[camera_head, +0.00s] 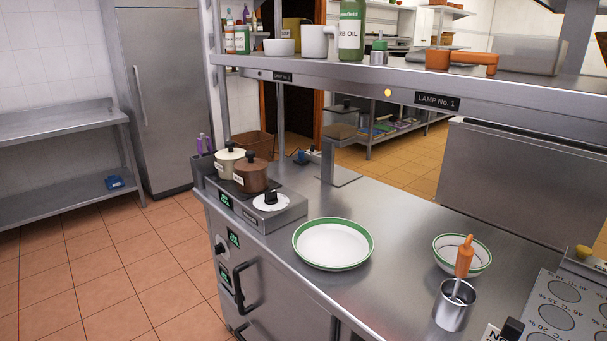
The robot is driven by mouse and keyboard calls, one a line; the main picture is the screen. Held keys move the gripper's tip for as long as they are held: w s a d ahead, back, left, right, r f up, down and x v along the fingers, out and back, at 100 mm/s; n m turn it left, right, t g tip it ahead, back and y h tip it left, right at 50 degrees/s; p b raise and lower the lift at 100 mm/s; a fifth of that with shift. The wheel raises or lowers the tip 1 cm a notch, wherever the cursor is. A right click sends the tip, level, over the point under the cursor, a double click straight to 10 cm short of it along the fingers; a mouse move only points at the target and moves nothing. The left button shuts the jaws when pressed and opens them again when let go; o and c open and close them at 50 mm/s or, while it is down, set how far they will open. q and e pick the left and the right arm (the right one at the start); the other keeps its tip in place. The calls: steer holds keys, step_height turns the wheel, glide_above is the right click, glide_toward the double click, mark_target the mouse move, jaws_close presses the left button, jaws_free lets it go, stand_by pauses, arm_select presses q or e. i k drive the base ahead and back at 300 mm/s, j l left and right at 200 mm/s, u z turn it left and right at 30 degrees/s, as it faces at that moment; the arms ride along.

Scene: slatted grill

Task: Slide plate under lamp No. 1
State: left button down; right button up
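A white plate with a green rim (333,244) lies flat on the steel counter, right of the small cooker. The shelf edge above the counter carries a label reading LAMP No. 1 (437,101), with a small glowing orange light (388,93) to its left. The label is to the right of and behind the plate in the picture. A second label (282,77) on the same edge, farther left, is too small to read surely. Neither of my grippers shows in the head view.
A green-rimmed bowl (449,264) and a steel cup (455,308) with an orange-handled utensil stand right of the plate. Two pots (251,174) and a scale-like device (270,208) stand left. A steel post (328,160) rises behind. Counter between plate and bowl is clear.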

mark_target(331, 244)
steer(key=i+j+z, duration=0.25)
steer(key=i, duration=0.3)
steer(key=i+j+z, duration=0.25)
steer(key=i+j, duration=0.2)
